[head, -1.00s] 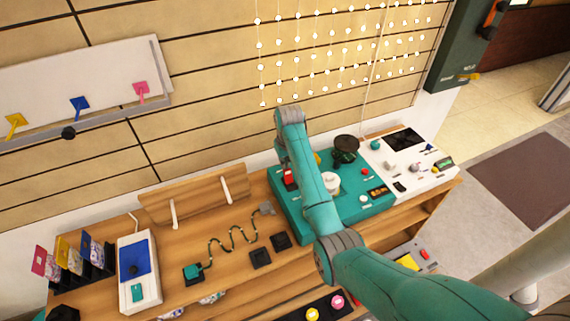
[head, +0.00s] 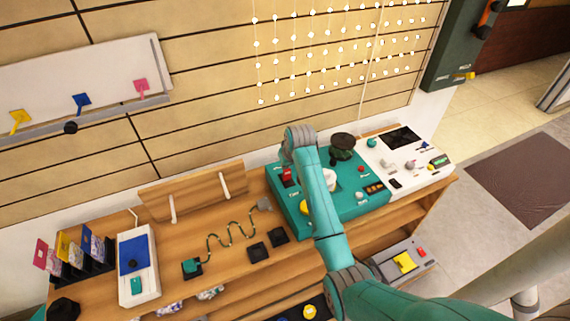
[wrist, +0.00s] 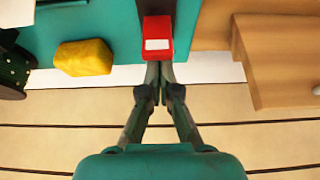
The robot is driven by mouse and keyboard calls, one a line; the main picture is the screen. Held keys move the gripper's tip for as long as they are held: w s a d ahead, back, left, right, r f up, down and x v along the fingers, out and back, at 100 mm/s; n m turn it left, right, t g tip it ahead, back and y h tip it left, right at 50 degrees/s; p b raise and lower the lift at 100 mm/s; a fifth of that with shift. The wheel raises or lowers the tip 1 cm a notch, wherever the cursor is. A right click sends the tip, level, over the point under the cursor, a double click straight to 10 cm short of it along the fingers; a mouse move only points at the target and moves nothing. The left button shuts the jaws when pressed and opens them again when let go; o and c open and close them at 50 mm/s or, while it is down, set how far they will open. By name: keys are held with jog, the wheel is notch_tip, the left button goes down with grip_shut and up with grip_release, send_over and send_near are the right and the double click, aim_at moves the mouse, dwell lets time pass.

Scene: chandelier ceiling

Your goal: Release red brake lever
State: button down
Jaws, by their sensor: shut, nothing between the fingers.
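The red brake lever (head: 287,174) stands near the left end of the teal control panel (head: 350,208). In the wrist view its red handle with a white label (wrist: 157,26) sits in a dark slot, at top centre. My gripper (wrist: 160,76) is shut and empty, its fingertips right at the wall-side end of the handle. I cannot tell whether they touch it. In the head view my arm covers part of the panel, and the fingers are hidden.
A yellow block (wrist: 83,57) and a dark round part (wrist: 12,72) lie left of the lever in the wrist view. A wooden stand (wrist: 270,60) is on the right. The slatted wall (head: 210,125) is close behind the panel.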

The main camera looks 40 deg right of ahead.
jog(key=shift+s+a+t+h, duration=0.25)
jog(key=shift+s+t, duration=0.45)
jog(key=shift+t, duration=0.4)
jog(key=shift+r, duration=0.75)
jog(key=shift+w, duration=0.1)
notch_tip(320, 180, up, 9)
jog(key=s, duration=0.3)
jog(key=shift+a, duration=0.35)
